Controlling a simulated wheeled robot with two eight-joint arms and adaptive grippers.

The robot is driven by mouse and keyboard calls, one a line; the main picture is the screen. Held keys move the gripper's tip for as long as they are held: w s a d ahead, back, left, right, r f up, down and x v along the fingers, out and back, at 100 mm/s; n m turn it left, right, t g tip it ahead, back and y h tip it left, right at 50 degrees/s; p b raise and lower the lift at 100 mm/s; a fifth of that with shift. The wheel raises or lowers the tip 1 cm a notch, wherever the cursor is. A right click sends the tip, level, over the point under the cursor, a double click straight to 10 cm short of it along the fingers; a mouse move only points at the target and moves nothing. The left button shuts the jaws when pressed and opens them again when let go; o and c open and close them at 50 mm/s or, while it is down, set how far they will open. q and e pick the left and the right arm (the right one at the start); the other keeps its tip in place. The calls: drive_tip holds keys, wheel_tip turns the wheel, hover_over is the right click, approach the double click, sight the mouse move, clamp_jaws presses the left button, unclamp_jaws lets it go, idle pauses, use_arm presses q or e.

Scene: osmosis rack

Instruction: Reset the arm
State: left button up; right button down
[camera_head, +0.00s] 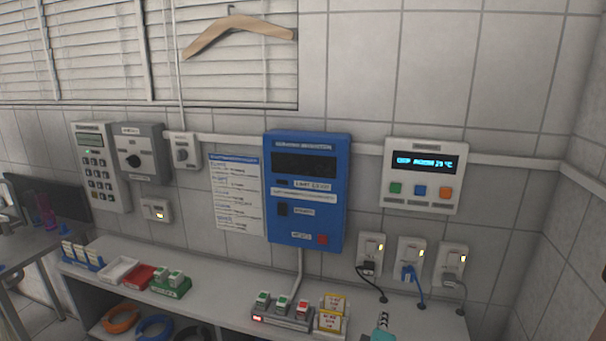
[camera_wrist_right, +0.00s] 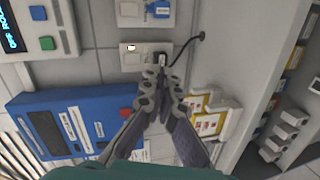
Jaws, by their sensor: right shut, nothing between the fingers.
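My right gripper (camera_head: 383,321) shows only as a small grey and teal part at the bottom edge of the head view, in front of the shelf. In the right wrist view my right gripper (camera_wrist_right: 163,88) has its fingertips together with nothing between them. Its fingers overlap the wall beside a blue wall panel (camera_wrist_right: 85,125) and a white socket with a black plug (camera_wrist_right: 147,56). I cannot tell how far the fingertips are from these. My left gripper is not in view.
The blue panel (camera_head: 307,190) and a white display unit (camera_head: 424,176) hang on the tiled wall. Three sockets (camera_head: 410,256) with cables sit below. The shelf (camera_head: 220,290) holds a button block (camera_head: 283,312), yellow-white cards (camera_head: 331,312) and small trays. A hanger (camera_head: 240,32) hangs above.

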drive_tip(key=s+d+m+g, duration=0.35)
drive_tip(key=s+m, duration=0.25)
drive_tip(key=s, duration=0.4)
drive_tip(key=s+a+f+m+g+y, duration=0.1)
drive_tip(key=s+a+m+g+y, duration=0.1)
drive_tip(key=s, duration=0.5)
drive_tip(key=s+a+f+m+g+y, duration=0.1)
drive_tip(key=s+a+m+g+y, duration=0.1)
drive_tip(key=s, duration=0.5)
drive_tip(key=shift+s+a+f+m+y, duration=0.3)
drive_tip(key=shift+a+m+y, duration=0.2)
drive_tip(key=shift+a+m, duration=0.5)
